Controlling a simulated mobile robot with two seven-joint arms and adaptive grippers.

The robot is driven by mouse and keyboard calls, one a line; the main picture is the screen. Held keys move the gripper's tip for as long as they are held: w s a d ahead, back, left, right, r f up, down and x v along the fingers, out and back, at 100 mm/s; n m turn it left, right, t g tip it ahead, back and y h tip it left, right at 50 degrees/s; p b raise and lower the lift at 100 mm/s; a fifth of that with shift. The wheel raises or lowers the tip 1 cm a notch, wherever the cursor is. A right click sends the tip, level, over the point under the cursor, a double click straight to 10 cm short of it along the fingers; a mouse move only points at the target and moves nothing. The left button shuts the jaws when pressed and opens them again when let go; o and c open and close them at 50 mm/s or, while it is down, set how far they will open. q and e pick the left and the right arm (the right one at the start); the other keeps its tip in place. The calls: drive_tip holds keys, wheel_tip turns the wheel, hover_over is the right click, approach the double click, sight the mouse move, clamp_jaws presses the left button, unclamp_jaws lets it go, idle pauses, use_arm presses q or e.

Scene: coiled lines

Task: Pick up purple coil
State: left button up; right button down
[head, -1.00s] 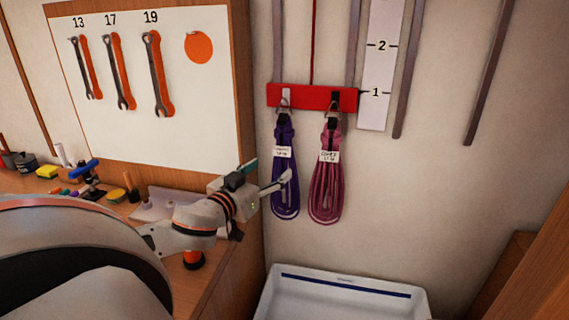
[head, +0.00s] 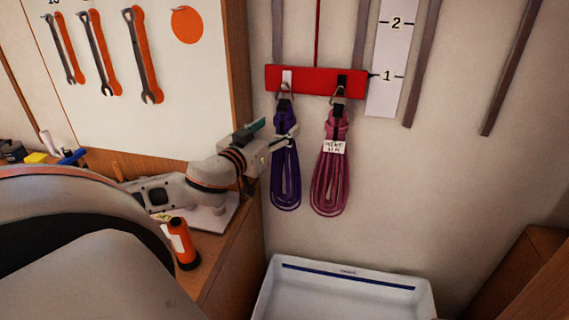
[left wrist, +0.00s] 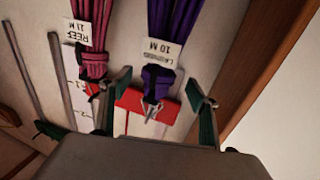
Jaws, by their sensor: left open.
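The purple coil (head: 286,185) hangs from the left hook of a red rack (head: 315,81) on the wall. In the left wrist view the purple coil (left wrist: 174,22) shows a white tag reading 10 M and a dark strap. My left gripper (head: 277,139) is at the coil's upper part, open. In the left wrist view the gripper's fingers (left wrist: 161,85) stand on either side of the strap and metal hook, with gaps visible. In the head view the gripper hides the coil's tag. My right gripper is not in view.
A pink-magenta coil (head: 330,180) hangs close beside on the right hook. A white bin (head: 345,276) with a blue stripe is below. A wooden panel edge (head: 238,70) and a workbench with an orange flashlight (head: 184,244) are at the left. Wall to the right is mostly clear.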

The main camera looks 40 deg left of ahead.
use_arm(q)
drive_tip(key=x, duration=0.2)
drive_tip(key=shift+w+r, duration=0.25)
drive_tip(key=shift+w, duration=0.1)
drive_tip(key=shift+x, duration=0.95)
drive_tip(key=shift+f, duration=0.15)
clamp_jaws()
